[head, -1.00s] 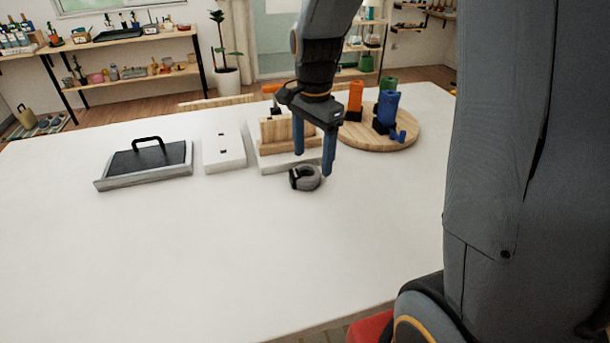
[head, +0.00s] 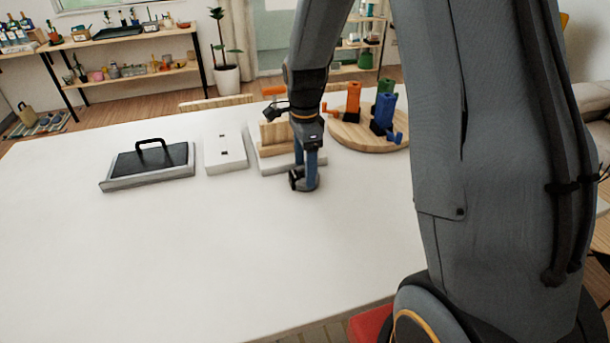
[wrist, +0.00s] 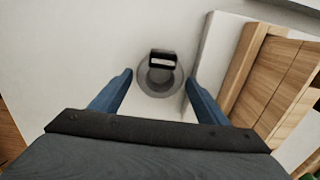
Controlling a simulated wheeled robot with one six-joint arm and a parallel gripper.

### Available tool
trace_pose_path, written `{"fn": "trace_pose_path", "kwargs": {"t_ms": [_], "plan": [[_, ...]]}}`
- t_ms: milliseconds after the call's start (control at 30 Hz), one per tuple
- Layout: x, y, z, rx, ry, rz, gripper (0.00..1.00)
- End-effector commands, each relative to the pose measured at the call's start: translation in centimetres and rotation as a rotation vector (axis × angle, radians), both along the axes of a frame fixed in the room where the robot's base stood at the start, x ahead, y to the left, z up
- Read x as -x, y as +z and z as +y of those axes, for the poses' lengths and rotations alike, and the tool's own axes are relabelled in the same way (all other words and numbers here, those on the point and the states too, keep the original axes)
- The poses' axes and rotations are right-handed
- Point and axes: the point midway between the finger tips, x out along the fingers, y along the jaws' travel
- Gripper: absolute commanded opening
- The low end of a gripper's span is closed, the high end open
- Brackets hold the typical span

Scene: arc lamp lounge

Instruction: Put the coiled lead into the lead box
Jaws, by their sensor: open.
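The coiled lead is a small grey ring (wrist: 160,91) with a black band, lying on the white table. In the head view its black band (head: 295,179) shows, while the rest is mostly behind my gripper. My gripper (head: 306,175) points down over the coil. It is open, and in the wrist view its two blue fingers stand on either side of the coil, with gaps between. A low light-grey box (head: 150,181) with a sloping black lid (head: 150,160) and a black handle stands at the left; it looks like the lead box, lid on.
A white block (head: 224,153) with two dark slots stands right of the box. A wooden piece (head: 272,137) on a white base is close beside my gripper. A round wooden board (head: 350,136) carries orange, green and blue holders. The table's front left is clear.

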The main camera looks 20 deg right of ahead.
Motion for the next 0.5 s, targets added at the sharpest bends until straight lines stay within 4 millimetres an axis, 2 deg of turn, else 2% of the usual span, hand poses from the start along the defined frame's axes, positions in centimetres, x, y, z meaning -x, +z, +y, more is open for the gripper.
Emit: {"fn": "trace_pose_path", "kwargs": {"t_ms": [133, 333, 367, 500], "plan": [[0.06, -0.84, -0.02, 0.000, 0.000, 0.001, 0.69], [0.03, -0.92, -0.03, 0.000, 0.000, 0.000, 0.69], [0.03, -0.92, -0.03, 0.000, 0.000, 0.000, 0.67], [0.03, -0.91, -0.03, 0.000, 0.000, 0.000, 0.43]]}}
